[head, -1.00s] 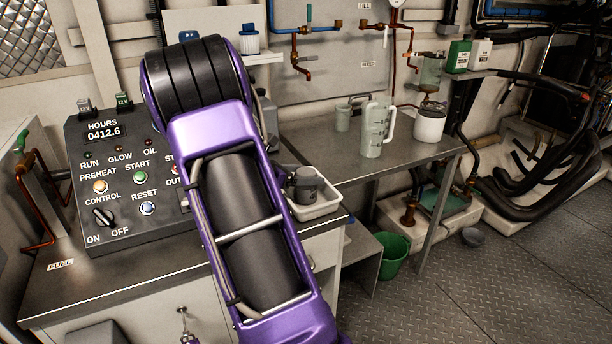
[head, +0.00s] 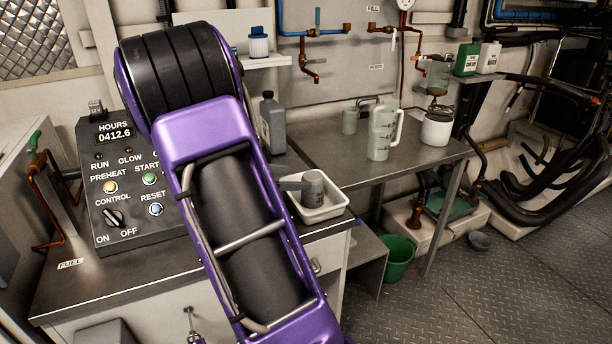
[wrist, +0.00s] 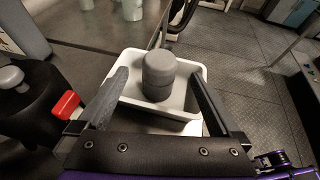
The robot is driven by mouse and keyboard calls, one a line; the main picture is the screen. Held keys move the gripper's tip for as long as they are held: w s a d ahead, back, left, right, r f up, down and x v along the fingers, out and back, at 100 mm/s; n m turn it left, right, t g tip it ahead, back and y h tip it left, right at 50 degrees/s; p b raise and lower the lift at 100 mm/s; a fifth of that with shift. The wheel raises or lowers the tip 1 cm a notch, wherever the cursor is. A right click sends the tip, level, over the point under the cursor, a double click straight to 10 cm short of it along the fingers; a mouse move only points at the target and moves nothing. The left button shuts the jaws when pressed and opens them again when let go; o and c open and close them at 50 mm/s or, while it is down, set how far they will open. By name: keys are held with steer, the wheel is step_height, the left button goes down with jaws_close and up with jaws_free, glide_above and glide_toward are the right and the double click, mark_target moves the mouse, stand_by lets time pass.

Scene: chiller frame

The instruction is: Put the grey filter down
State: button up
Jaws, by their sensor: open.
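The grey filter (head: 313,188) is a short rounded cylinder standing in a white tray (head: 334,213) on the bench in the head view. In the wrist view the filter (wrist: 158,80) stands upright in the tray (wrist: 190,127). My gripper (wrist: 160,76) is open, with one finger on each side of the filter and gaps showing between. In the head view only a dark part of my gripper shows left of the filter; my purple arm hides the rest.
A grey bottle (head: 272,125) stands behind the tray. A control panel (head: 128,185) is at the left. A translucent jug (head: 381,135) stands on the rear bench (head: 335,155). A green bucket (head: 398,258) is on the floor. In the wrist view, a grey shape beyond the filter is unclear.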

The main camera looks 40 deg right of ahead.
steer(key=shift+v, duration=2.2)
